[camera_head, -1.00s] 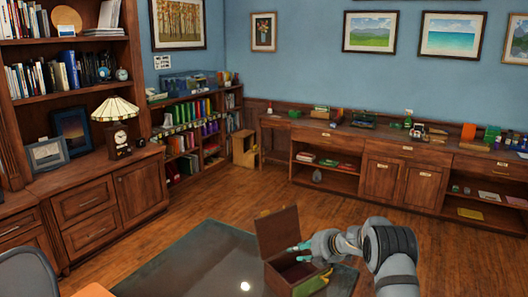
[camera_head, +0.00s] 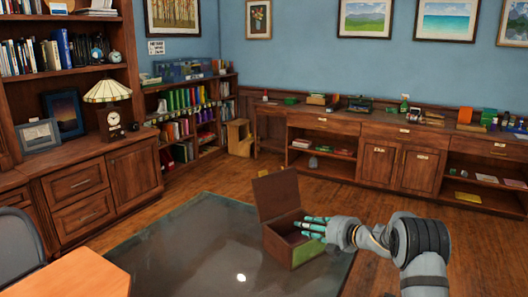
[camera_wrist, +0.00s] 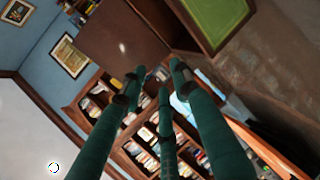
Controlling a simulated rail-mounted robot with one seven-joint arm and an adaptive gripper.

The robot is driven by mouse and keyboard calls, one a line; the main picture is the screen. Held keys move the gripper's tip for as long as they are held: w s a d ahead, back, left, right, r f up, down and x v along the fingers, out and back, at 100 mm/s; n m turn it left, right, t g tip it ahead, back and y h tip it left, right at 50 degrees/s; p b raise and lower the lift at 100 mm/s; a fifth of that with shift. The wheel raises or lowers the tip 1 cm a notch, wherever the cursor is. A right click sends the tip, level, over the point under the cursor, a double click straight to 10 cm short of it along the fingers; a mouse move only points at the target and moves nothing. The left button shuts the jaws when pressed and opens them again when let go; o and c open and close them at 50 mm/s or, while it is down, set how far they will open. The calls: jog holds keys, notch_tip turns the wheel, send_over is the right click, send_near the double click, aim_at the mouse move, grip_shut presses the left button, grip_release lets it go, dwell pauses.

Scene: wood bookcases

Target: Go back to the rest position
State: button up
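My gripper (camera_head: 308,229) has dark green fingers and reaches in from the right, in front of or over the right part of the open wooden box (camera_head: 278,243). In the wrist view, gaps show between the fingertips (camera_wrist: 157,76) and nothing is held between them. The box sits on a dark glossy surface (camera_head: 190,245) with its lid (camera_head: 276,196) raised at the back. One side of the box has a green panel (camera_head: 308,251), which also shows in the wrist view (camera_wrist: 215,15). My fingers hide part of the box's opening.
A long wood cabinet (camera_head: 380,165) with several small things on top runs along the back wall. Bookcases (camera_head: 190,115) and drawers (camera_head: 75,190) stand at the left. An orange tabletop (camera_head: 75,275) and a grey chair (camera_head: 18,250) are at the front left. Wood floor lies open beyond the box.

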jog(key=f+b, duration=0.1)
jog(key=b, duration=0.1)
jog(key=f+t+b, duration=0.1)
jog(key=b, duration=0.2)
jog(key=s+f+y+b, duration=0.1)
jog(key=b, duration=0.2)
jog(key=shift+d+f+t, duration=0.3)
jog(key=shift+f, duration=0.05)
jog(key=shift+r, duration=0.1)
jog(key=shift+a+b, duration=0.1)
jog(key=shift+b, duration=0.2)
